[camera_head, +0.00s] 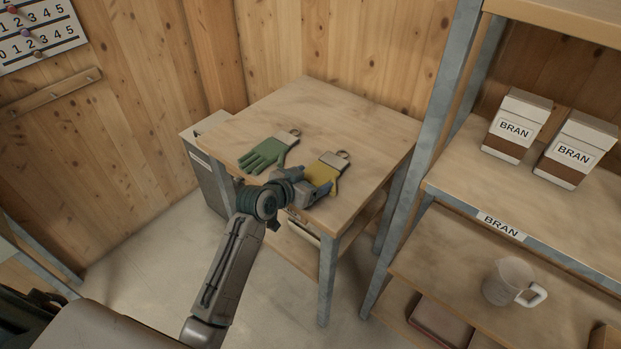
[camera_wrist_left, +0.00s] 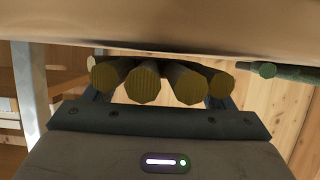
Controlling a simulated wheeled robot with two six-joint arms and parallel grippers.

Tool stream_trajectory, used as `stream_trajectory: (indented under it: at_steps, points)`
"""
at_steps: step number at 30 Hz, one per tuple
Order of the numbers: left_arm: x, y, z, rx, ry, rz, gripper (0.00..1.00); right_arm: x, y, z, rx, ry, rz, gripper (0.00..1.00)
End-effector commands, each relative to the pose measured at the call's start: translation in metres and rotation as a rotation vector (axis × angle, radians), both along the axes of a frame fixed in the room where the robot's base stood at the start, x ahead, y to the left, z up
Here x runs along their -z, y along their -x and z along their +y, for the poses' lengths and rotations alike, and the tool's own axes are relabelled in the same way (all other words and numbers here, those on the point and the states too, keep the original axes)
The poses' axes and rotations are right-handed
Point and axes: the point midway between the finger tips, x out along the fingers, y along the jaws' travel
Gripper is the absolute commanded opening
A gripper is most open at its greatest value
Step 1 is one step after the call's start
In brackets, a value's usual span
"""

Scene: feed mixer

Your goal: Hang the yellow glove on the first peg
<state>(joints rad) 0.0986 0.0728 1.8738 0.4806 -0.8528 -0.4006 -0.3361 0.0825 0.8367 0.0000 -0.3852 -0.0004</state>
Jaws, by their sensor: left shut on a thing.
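The yellow glove (camera_head: 325,172) lies on the wooden table with its pale cuff and hanging loop toward the back. My left gripper (camera_head: 314,188) is shut on the glove at its finger end, near the table's front edge. In the left wrist view the glove's finger ends (camera_wrist_left: 141,84) show as several dark-yellow stubs in front of the gripper body. The jaws partly hide the glove in the head view. A wooden peg rail (camera_head: 50,96) with small pegs is on the left wall. My right gripper is not in view.
A green glove (camera_head: 264,153) lies just left of the yellow one; its fingertip shows in the left wrist view (camera_wrist_left: 266,70). A grey cabinet (camera_head: 206,178) stands left of the table (camera_head: 375,130). A metal-framed shelf (camera_head: 440,185) with bran boxes (camera_head: 517,128) and a jug (camera_head: 508,284) stands right.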

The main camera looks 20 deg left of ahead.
Motion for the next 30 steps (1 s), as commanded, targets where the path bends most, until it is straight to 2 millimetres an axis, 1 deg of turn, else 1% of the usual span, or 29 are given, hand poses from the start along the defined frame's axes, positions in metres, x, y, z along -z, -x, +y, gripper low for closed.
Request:
stream_trajectory:
  at_steps: [1, 4, 12, 17, 18, 21, 30]
  points:
    - [0.0013, 0.0006, -0.0002, 0.001, 0.0, 0.003, 0.54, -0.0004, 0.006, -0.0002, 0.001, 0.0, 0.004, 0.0]
    - [0.0051, 0.0007, -0.0002, 0.0, 0.001, 0.001, 0.54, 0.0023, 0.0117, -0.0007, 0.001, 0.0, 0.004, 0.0]
    - [0.0064, 0.0007, -0.0003, 0.0, 0.0, 0.001, 0.54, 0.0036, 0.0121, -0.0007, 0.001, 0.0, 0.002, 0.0]
    - [0.0101, 0.0008, -0.0003, 0.0, 0.001, 0.001, 0.54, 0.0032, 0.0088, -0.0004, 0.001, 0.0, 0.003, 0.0]
    - [0.01, 0.0008, -0.0002, 0.0, 0.001, 0.001, 0.81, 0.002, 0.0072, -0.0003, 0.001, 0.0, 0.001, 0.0]
    - [0.0096, 0.0008, -0.0003, 0.0, 0.0, 0.001, 0.99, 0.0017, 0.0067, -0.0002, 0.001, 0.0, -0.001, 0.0]
    - [0.0097, 0.0007, -0.0003, 0.0, 0.0, 0.001, 0.99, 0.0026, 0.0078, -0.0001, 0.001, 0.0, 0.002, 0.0]
